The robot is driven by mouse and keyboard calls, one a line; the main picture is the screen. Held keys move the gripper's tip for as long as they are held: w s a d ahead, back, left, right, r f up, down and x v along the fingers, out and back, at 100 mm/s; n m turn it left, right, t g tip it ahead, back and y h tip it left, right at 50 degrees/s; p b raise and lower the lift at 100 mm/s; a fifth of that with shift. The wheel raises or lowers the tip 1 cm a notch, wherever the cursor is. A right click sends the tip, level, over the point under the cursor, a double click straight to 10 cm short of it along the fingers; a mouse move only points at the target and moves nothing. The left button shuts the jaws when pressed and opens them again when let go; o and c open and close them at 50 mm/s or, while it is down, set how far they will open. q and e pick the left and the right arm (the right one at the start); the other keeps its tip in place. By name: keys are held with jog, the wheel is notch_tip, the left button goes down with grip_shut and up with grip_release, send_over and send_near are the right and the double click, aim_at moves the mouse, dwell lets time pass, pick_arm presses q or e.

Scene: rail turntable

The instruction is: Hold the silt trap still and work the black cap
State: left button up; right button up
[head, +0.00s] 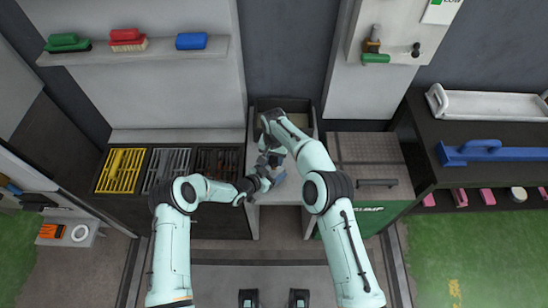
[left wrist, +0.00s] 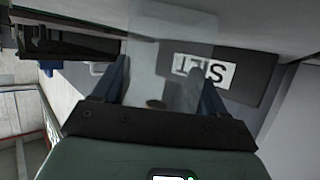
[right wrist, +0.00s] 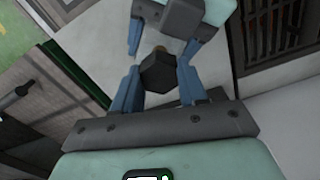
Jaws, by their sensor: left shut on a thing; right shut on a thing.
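The silt trap (left wrist: 160,55) is a clear, see-through body between the two blue fingers of my left gripper (left wrist: 163,95), which is shut on it. The black cap (right wrist: 158,72) is a dark faceted piece between the blue fingers of my right gripper (right wrist: 157,85), which is shut on it. The left gripper (right wrist: 168,40) also shows at the top of the right wrist view, close beyond the cap. In the head view both grippers meet over the pale stand, and the arms hide most of the trap and the cap. I cannot tell how far the cap is turned.
A grey plate marked SILT (left wrist: 235,75) lies behind the trap. Yellow, grey and dark grates (head: 121,170) are left of the stand. A dark open bin (head: 300,107) is behind it. A brown-topped cabinet (head: 372,160) stands close on the right. Brushes lie on the shelf (head: 150,55) above.

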jog(key=shift+f, duration=1.65)
dwell(1.0)
jog(key=shift+o, duration=0.3)
jog(key=m, duration=0.6)
jog(key=shift+r, duration=0.1)
jog(key=shift+c, duration=0.6)
jog(key=m, duration=0.6)
jog(key=shift+a, duration=0.1)
